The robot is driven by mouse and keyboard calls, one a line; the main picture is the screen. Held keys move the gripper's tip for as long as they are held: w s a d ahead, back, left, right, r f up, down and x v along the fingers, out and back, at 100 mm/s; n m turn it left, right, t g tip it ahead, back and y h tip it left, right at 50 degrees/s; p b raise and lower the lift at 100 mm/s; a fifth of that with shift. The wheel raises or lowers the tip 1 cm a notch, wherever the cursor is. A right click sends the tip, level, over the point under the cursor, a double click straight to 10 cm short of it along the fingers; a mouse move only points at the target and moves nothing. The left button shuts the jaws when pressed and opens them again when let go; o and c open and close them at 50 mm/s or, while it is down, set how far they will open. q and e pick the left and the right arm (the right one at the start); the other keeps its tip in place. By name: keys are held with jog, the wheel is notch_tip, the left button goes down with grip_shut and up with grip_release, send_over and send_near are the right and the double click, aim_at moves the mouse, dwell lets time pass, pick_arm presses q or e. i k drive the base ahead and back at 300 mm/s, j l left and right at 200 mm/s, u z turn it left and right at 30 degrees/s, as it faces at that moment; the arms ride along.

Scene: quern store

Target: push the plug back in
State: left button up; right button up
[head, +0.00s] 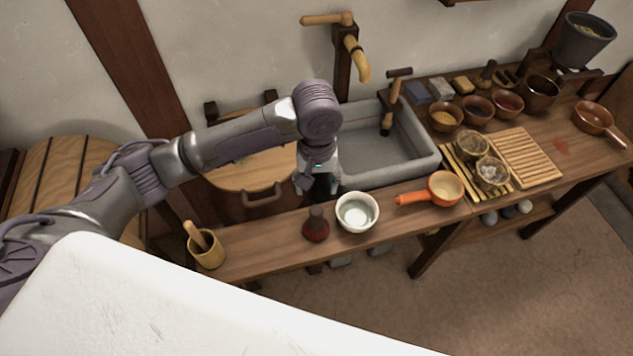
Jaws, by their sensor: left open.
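I cannot pick out a separate plug with certainty. A small dark red bottle (316,228) with a narrow neck stands upright on the front of the wooden counter; whether its mouth holds a stopper is too small to tell. A T-handled wooden piece (393,98) stands at the back wall of the grey stone sink (370,178), its lower end inside the basin. My left gripper (319,188) is open and points down by the sink's front left corner. In the picture it is just above the bottle, apart from it. My right gripper is not in view.
A white bowl (357,211) stands right of the bottle, then an orange-handled pan (445,187). A wooden cup with a pestle (207,249) is at the left end. A wooden tap (357,58) overhangs the sink. Several bowls crowd the right; the counter between cup and bottle is clear.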

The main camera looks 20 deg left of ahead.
aim_at(386, 123)
jog(key=i+l, duration=0.15)
jog(key=i, duration=0.2)
jog(key=i+l, duration=0.2)
jog(key=i, duration=0.2)
jog(key=i+l, duration=0.15)
jog(key=i, duration=0.2)
